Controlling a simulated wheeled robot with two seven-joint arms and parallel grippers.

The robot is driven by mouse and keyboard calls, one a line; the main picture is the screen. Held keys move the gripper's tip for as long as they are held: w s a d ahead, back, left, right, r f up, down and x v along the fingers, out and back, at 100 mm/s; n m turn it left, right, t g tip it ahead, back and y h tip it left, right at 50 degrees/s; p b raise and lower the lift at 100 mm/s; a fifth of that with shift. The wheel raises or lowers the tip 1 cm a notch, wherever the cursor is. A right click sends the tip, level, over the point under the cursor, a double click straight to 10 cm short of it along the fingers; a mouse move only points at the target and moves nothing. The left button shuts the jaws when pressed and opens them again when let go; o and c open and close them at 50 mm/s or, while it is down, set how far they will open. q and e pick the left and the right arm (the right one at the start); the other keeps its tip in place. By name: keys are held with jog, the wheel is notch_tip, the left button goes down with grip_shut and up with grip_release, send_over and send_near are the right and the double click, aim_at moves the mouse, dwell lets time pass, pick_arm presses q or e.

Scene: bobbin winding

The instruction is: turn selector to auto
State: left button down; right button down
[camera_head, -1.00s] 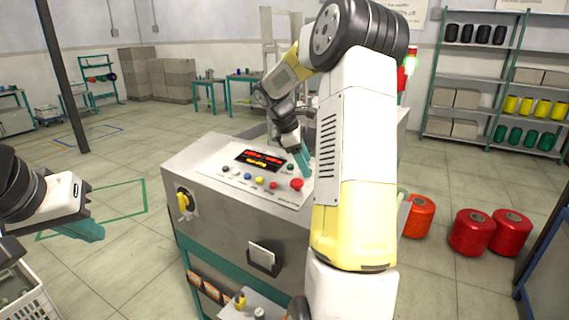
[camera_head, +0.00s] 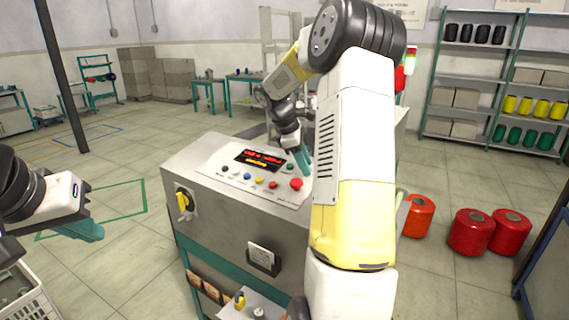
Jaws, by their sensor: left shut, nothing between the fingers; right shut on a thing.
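The control cabinet (camera_head: 235,225) stands in the middle with a sloped panel on top. The panel carries a lit red and yellow display (camera_head: 262,159), a row of small coloured knobs and a red mushroom button (camera_head: 296,183). My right gripper (camera_head: 304,165) is at the panel's right side, pointing down beside the green button (camera_head: 290,167). Its fingers are shut; what lies between them is hidden, and the selector cannot be made out there. My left gripper (camera_head: 92,231) is shut and empty, well left of the cabinet. A yellow rotary handle (camera_head: 184,203) is on the cabinet's front.
A white crate (camera_head: 35,300) is at the lower left. Red and orange thread spools (camera_head: 470,232) stand on the floor at right. Shelves (camera_head: 480,90) with cones and boxes are at the back right. The floor left of the cabinet is mostly clear.

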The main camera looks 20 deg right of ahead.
jog(key=m+g+y, duration=0.1)
jog(key=m, duration=0.4)
jog(key=shift+w+m, duration=0.1)
jog(key=shift+m, duration=0.2)
jog(key=m+y, duration=0.1)
jog(key=m, duration=0.4)
jog(key=shift+d+r+m+g, duration=0.1)
jog(key=shift+m+g, duration=0.2)
jog(key=shift+g, duration=0.1)
jog(key=shift+y, duration=0.3)
jog(key=c, duration=0.9)
grip_release()
jog(key=v, duration=0.7)
jog(key=shift+w+r, duration=0.1)
jog(key=shift+r, duration=0.25)
